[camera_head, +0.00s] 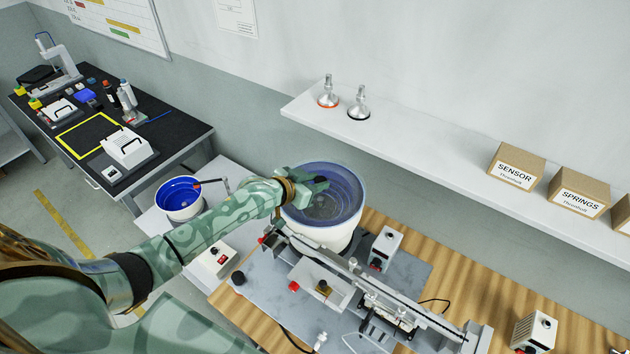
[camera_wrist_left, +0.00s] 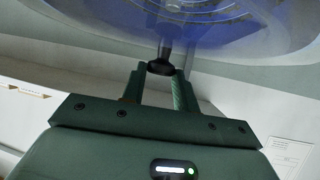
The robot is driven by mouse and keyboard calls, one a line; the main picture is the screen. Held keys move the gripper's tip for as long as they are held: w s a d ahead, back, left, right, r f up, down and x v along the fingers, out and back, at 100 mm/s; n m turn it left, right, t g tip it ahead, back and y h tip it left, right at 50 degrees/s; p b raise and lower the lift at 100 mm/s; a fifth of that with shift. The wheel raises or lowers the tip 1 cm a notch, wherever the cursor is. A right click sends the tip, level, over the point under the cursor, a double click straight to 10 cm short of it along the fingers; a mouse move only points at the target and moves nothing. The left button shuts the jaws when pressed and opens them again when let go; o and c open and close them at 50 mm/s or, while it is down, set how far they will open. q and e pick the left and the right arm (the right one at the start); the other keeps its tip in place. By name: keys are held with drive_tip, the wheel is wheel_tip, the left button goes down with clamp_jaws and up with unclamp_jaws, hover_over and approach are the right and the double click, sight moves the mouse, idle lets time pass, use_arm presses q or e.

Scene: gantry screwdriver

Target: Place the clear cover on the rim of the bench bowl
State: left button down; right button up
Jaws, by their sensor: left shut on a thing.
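The clear cover (camera_head: 340,208) is a round, see-through bluish disc. In the head view it lies over the mouth of the large white bench bowl (camera_head: 325,238). Whether it touches the rim all round or hovers slightly above it, I cannot tell. My left gripper (camera_head: 318,184) reaches in over the cover and is shut on its dark knob. In the left wrist view the fingers of my left gripper (camera_wrist_left: 160,72) pinch the black knob (camera_wrist_left: 160,67), with the cover (camera_wrist_left: 190,22) spread beyond it. My right gripper is not in view.
A linear rail (camera_head: 350,280) and a switch box (camera_head: 386,246) stand close to the bench bowl. A wall shelf (camera_head: 430,140) with two suction cups (camera_head: 359,104) and labelled boxes runs behind.

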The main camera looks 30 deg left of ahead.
use_arm(q)
drive_tip(key=shift+f, duration=0.15)
drive_tip(key=c, duration=1.1)
unclamp_jaws()
drive_tip(key=shift+o, duration=0.2)
drive_tip(key=shift+s+a+r+p, duration=0.15)
drive_tip(key=shift+s+r+p, duration=0.3)
drive_tip(key=shift+r+p, duration=0.3)
drive_tip(key=v, duration=1.1)
drive_tip(key=shift+p, duration=0.35)
